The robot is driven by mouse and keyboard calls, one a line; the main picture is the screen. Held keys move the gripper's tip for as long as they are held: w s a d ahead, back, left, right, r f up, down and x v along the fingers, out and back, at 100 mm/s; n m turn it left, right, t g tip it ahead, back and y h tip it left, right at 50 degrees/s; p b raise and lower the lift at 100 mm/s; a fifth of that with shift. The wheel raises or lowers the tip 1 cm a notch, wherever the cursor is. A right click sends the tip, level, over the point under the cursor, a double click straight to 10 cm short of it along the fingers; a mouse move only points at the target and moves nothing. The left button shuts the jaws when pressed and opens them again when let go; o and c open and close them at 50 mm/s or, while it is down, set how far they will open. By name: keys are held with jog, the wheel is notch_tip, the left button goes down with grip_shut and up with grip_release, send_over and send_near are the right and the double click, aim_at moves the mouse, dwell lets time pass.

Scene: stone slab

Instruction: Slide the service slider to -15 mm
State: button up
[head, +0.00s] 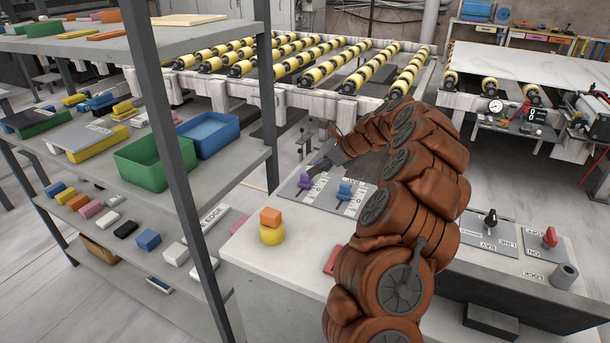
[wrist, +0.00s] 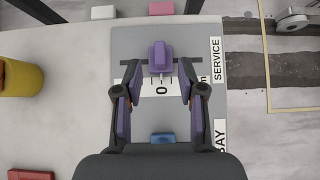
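The service slider's purple knob (wrist: 160,57) stands on a grey panel (wrist: 205,45) beside a label reading SERVICE (wrist: 217,60). It also shows in the head view (head: 305,181). A white scale strip with a 0 (wrist: 161,90) lies just below the knob in the wrist view, and the knob looks roughly in line with that 0. The finer marks are too small or hidden to read. My gripper (wrist: 160,66) is open, with one fingertip on each side of the knob and visible gaps between. In the head view my gripper (head: 322,163) is small beside the slider.
A second slider with a blue knob (head: 344,190) sits right of the purple one. An orange block (head: 271,217) rests on a yellow cylinder (head: 272,235) on the slab's left. A red block (head: 331,262) lies nearby. A shelf post (head: 166,150) rises at left.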

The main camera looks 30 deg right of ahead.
aim_at(305, 174)
jog(key=shift+p+x, duration=0.4)
jog(key=shift+x, duration=2.5)
grip_shut()
